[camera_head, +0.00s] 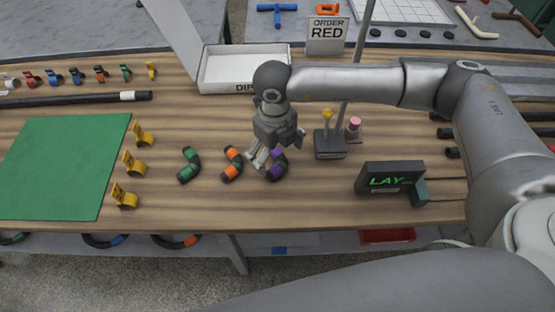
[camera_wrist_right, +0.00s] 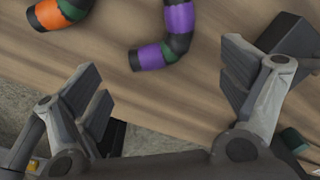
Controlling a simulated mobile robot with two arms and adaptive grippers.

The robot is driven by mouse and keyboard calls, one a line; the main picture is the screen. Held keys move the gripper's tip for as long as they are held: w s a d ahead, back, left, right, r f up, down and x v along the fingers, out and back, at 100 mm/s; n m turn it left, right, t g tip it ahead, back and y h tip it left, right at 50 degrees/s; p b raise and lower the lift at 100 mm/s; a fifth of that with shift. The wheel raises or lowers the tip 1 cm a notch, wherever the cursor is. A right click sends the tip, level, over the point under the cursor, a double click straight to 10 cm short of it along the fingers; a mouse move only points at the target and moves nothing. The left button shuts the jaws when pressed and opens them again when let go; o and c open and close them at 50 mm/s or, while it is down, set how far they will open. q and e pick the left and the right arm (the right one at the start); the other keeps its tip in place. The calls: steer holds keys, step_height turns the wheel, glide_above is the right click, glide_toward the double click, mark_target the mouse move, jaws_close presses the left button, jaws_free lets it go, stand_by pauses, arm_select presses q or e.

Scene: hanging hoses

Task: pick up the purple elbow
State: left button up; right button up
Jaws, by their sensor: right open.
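The purple elbow (camera_head: 278,163) is a dark curved pipe piece with purple bands, lying on the wooden table. In the right wrist view the purple elbow (camera_wrist_right: 178,30) lies ahead of and between the spread fingers, not touched there. My right gripper (camera_head: 266,160) is open and points down over the elbow, partly covering it in the head view. Its two fingers show in the right wrist view (camera_wrist_right: 165,92) with empty space between them. My left gripper is not in view.
An orange elbow (camera_head: 232,164) and a green elbow (camera_head: 189,165) lie to the left. Yellow clamps (camera_head: 133,162) stand beside a green mat (camera_head: 62,165). A small dark stand (camera_head: 330,146) and a display reading LAY (camera_head: 390,180) are to the right. A white tray (camera_head: 212,84) is behind.

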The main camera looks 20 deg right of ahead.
mark_target(277, 166)
step_height(277, 166, down, 4)
steer(key=shift+d+f+p, duration=0.15)
steer(key=shift+f+p, duration=0.1)
steer(key=shift+p, duration=0.55)
steer(key=shift+f, duration=0.3)
steer(key=c, duration=1)
steer(key=shift+r, duration=0.1)
